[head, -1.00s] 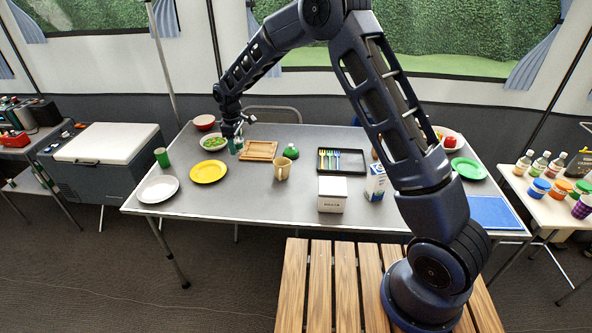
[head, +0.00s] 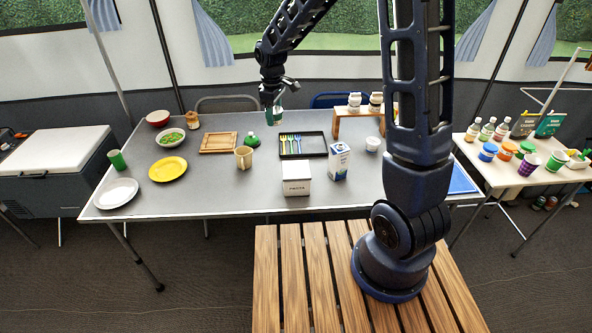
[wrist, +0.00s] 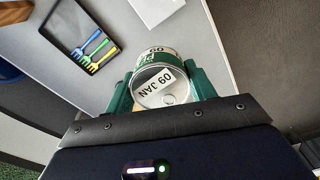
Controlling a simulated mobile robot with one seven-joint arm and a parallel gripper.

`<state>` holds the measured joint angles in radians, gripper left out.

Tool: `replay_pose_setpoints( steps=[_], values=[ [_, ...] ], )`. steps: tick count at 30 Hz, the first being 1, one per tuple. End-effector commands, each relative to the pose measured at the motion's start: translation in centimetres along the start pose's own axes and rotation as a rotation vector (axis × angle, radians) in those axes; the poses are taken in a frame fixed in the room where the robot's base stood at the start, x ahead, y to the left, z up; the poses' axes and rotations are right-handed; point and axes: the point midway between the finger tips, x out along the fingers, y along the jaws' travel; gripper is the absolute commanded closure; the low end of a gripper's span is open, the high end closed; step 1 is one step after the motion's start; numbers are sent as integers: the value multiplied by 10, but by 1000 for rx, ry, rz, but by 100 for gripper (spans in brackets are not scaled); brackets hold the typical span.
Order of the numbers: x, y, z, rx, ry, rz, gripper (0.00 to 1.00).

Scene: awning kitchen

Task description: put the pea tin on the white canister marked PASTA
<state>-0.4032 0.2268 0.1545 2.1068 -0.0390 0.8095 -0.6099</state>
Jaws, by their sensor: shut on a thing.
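The pea tin (wrist: 160,88) is between the two green fingers of my gripper (head: 274,113), which is shut on it. In the wrist view the tin's pale end shows the print "09 JAN", and its side is green and white. In the head view the gripper hangs over the back of the table, behind the black cutlery tray, and the tin is too small to make out clearly. The white canister marked PASTA (head: 297,188) stands upright at the table's front middle, nearer than the gripper. Its top looks clear.
A blue-and-white carton (head: 339,161) stands close right of the canister. The cutlery tray (head: 318,154) lies behind it. A tan mug (head: 244,158) and a green-topped thing (head: 252,140) are to its back left. A wooden stand (head: 352,126) with jars is at the back right.

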Motion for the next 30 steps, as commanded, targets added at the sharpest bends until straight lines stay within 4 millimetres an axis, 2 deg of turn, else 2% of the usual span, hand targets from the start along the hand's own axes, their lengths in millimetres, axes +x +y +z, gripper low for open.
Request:
replay_pose_setpoints(
  steps=[1, 3, 6, 9, 14, 17, 30],
  values=[
    [-3, 0, 17, 19, 0, 2, 72],
    [-6, -1, 36, 40, -2, 3, 72],
    [-8, -3, 58, 65, -3, 4, 72],
    [-9, -5, 72, 81, -4, 4, 72],
    [-5, -7, 81, 91, -5, 4, 72],
    [10, -8, 82, 90, -8, 2, 72],
    [103, -7, 82, 89, -8, 2, 72]
  ],
)
